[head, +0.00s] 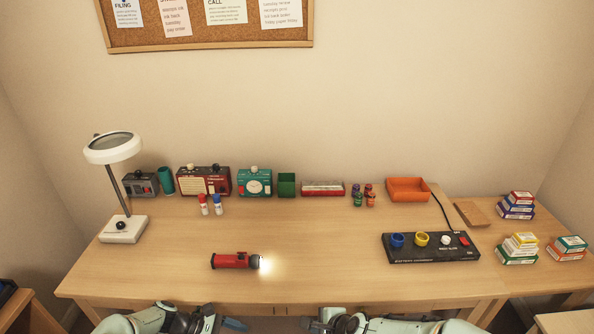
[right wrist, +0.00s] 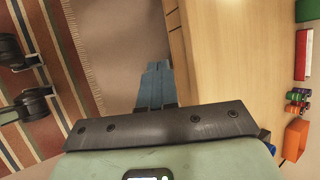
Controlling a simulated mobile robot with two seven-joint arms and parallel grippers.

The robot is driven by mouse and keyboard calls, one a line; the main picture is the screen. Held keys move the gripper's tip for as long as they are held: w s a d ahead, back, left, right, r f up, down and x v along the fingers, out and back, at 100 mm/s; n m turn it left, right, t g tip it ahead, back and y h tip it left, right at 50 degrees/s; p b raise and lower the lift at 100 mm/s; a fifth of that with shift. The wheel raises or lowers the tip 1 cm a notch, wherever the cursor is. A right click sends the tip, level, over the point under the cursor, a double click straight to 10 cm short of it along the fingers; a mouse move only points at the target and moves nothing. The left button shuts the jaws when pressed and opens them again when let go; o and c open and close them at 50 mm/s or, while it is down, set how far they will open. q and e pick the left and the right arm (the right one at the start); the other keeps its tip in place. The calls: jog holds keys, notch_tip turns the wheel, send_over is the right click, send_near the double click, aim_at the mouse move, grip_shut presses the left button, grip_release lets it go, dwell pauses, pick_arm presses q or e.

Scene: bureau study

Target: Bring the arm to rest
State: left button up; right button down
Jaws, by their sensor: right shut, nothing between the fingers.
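Both my arms are low at the bottom edge of the head view, in front of the desk (head: 330,275). In the right wrist view my right gripper (right wrist: 155,66) is shut with its blue-grey fingers together and nothing between them. It is over the floor beside the desk's front edge, apart from the desk. My left gripper (head: 235,324) shows only in part at the bottom of the head view, and its jaws cannot be made out. A red flashlight (head: 230,261) lies lit on the desk, away from both grippers.
A white magnifier lamp (head: 123,229) stands at the left. Small boxes, cups and bottles line the back, with an orange tray (head: 408,196). A black panel (head: 430,254) with coloured cups and small stacked boxes (head: 517,205) are at the right. The desk's front middle is clear.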

pick_arm(q)
jog(key=s+f+m+g+y+p, duration=0.2)
jog(key=s+f+m+y, duration=0.35)
jog(key=s+f, duration=0.95)
pick_arm(e)
jog(key=s+d+f+n+g+h, duration=0.1)
jog(key=s+d+f+n+g, duration=0.15)
jog(key=s+f, duration=0.45)
jog(key=s+d+f+n+g+h, duration=0.1)
jog(key=s+d+f+n, duration=0.25)
jog(key=f, duration=0.55)
pick_arm(q)
jog(key=s+d+m+t+y+p, duration=0.1)
jog(key=s+d+m, duration=0.3)
jog(key=s+m, duration=0.4)
jog(key=s+y, duration=0.1)
jog(key=s, duration=0.4)
jog(key=shift+s+r, duration=0.2)
pick_arm(e)
jog(key=s+f+n+g, duration=0.1)
jog(key=s+f+n, duration=0.2)
jog(key=s, duration=0.6)
jog(key=s+f+n+g, duration=0.2)
jog(key=s+f+n, duration=0.1)
jog(key=s, duration=0.6)
jog(key=shift+d+f+n, duration=0.25)
jog(key=shift+d+n, duration=0.2)
jog(key=shift+n, duration=0.05)
pick_arm(q)
jog(key=shift+y, duration=0.25)
